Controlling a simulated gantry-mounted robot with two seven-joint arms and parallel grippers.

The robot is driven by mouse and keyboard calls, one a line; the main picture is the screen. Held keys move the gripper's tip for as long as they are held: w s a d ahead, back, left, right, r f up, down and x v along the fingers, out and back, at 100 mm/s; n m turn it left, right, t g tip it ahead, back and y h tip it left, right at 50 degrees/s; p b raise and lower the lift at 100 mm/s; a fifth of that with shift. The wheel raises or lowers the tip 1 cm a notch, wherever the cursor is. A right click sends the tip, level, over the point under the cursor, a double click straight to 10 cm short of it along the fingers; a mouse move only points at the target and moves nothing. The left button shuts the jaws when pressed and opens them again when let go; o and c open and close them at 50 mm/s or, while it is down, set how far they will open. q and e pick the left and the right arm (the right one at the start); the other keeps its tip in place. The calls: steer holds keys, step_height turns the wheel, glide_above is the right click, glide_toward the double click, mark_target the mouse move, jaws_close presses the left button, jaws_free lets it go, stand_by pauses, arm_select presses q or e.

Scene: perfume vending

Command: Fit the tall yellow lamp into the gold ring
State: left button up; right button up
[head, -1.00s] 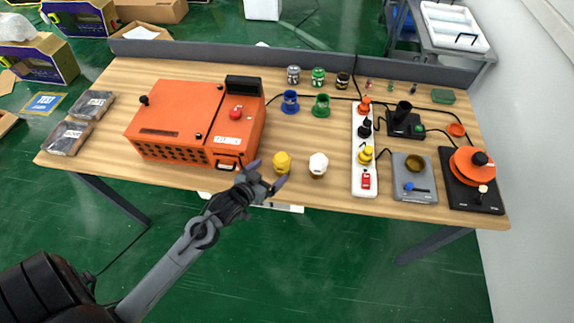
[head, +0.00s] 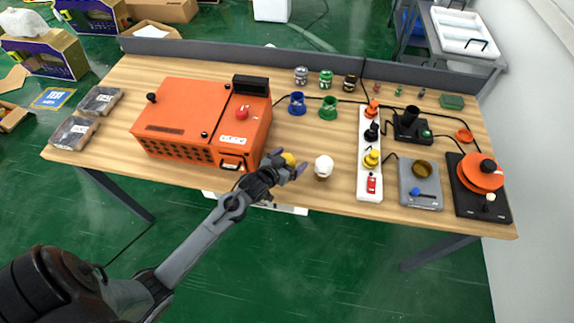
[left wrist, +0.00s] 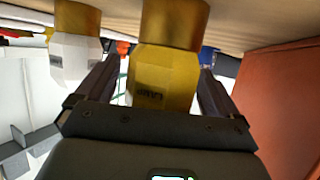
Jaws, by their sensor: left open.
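The yellow lamp (head: 289,158) stands near the table's front edge, right of the orange box, partly hidden by my left gripper (head: 290,165). In the left wrist view the yellow lamp (left wrist: 163,78), with a gold base, appears upside down between the two open fingers (left wrist: 156,88); I see no clear contact. A dark gold ring (head: 421,169) sits on top of a grey box (head: 412,191) at the right of the table. My right gripper is not in view.
A white lamp (head: 324,164) stands close right of the yellow one; it also shows in the left wrist view (left wrist: 75,58). The orange box (head: 190,118) is close on the left. A white strip (head: 369,150) with several coloured knobs lies between the lamps and the grey box.

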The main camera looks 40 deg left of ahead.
arm_select(q)
steer(key=shift+c, duration=0.2)
steer(key=c, duration=1.2)
